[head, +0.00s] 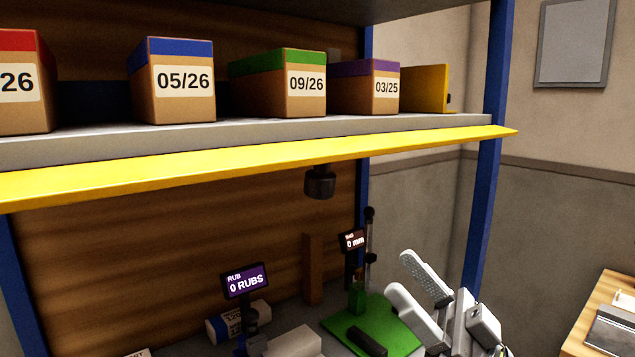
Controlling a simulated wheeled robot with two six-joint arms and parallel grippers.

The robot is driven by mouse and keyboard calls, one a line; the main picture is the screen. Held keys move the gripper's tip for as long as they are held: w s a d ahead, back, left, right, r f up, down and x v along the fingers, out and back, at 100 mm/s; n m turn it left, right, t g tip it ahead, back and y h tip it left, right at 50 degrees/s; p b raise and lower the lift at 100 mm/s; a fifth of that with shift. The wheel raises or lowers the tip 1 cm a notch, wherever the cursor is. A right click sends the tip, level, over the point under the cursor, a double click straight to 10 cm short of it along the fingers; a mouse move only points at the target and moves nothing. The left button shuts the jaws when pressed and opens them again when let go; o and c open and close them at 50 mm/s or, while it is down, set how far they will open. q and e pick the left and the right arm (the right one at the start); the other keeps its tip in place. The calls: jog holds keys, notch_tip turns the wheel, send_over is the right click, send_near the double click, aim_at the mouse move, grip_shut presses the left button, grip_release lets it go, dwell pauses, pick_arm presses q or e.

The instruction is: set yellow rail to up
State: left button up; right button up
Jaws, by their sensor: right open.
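The yellow rail (260,163) runs along the front edge of the grey upper shelf (270,132), from the left edge of the head view to the right blue post. Its broad yellow face slopes out and hangs below the shelf's edge. My right gripper (405,272) is at the lower right, below the rail and apart from it. Its two pale fingers are spread and nothing is between them. My left gripper is not in view.
On the shelf stand boxes marked 05/26 (183,82), 09/26 (305,84) and 03/25 (386,88), with others beside them. Below are a green base (345,325), a display reading 0 RUBS (246,283) and a dark hanging fixture (320,184). A blue post (484,210) stands at right.

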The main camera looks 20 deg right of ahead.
jog(key=b, duration=0.2)
send_near(320, 183)
jog(key=w, duration=0.3)
jog(key=x, duration=0.3)
jog(key=p+x, duration=0.1)
jog(key=x, duration=0.4)
jog(key=shift+s+a+r+p, duration=0.15)
jog(key=shift+a+r+p, duration=0.1)
jog(key=shift+r+p, duration=0.15)
jog(key=shift+c, duration=0.3)
grip_shut()
